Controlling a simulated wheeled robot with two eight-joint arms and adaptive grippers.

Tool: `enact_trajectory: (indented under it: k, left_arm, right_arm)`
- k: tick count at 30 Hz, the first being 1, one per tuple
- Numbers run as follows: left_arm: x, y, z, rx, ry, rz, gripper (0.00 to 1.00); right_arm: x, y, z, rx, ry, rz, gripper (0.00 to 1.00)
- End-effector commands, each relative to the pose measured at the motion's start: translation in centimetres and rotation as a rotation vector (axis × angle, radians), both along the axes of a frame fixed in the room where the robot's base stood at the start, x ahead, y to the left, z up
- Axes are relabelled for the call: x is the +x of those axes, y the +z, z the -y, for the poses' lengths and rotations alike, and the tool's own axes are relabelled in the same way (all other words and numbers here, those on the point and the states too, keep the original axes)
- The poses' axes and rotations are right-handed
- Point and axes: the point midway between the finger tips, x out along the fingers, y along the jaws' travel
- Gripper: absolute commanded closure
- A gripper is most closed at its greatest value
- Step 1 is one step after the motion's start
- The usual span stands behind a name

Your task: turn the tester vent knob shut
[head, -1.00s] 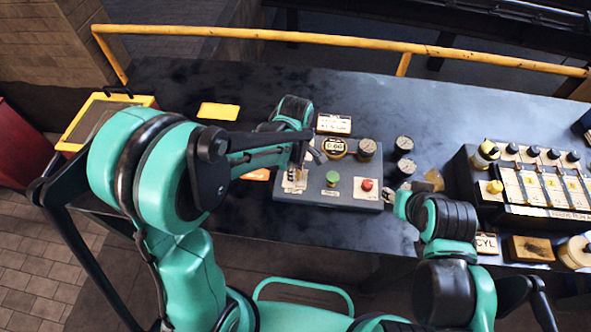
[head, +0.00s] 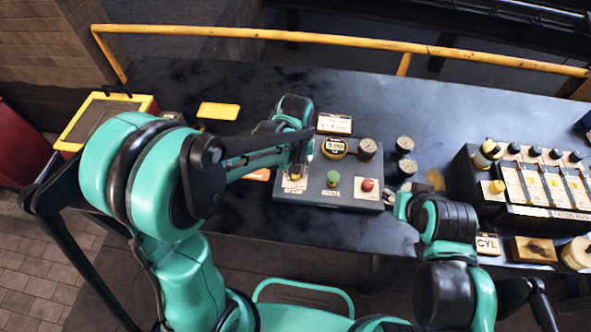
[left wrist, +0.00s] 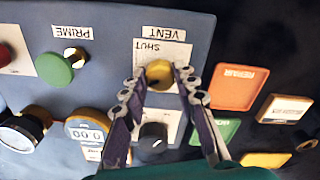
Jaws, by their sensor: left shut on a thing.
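The tester (head: 335,197) is a grey panel box on the table. Its yellow vent knob (left wrist: 160,75) sits under the VENT label, beside the printed word SHUT, upside down in the left wrist view. My left gripper (left wrist: 163,80) has its two fingers on either side of the knob and is shut on it. In the head view my left gripper (head: 297,172) is over the panel's left end and largely hides the knob. My right gripper (head: 391,198) is by the panel's right edge; its jaws are too small to read.
The panel also has a green PRIME knob (head: 333,178), a red knob (head: 367,185), a round display (head: 334,147) and a gauge (head: 367,148). A black knob (left wrist: 153,137) is close to my left fingers. A switch block (head: 525,185) stands at the right.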

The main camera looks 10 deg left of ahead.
Motion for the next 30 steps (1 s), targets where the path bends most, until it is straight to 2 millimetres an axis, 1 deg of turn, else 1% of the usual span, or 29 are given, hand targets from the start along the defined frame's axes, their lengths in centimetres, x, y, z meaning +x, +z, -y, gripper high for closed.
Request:
enact_trajectory:
  k: [6,15,21,30]
  left_arm:
    - [0.02,-0.01,-0.02,0.000,-0.190,0.000,1.00]
    - [0.02,0.00,-0.03,0.000,-0.388,0.000,1.00]
    - [0.03,0.01,-0.03,0.000,-0.461,0.001,1.00]
    - [0.03,0.02,-0.03,0.000,-0.495,0.001,1.00]
  right_arm:
    - [0.00,-0.14,0.00,0.000,0.000,0.000,0.60]
    - [0.00,-0.23,0.00,0.000,0.000,0.000,0.60]
    - [0.01,-0.27,0.00,0.000,0.000,0.000,0.60]
    - [0.00,-0.27,0.00,0.000,0.000,0.000,0.60]
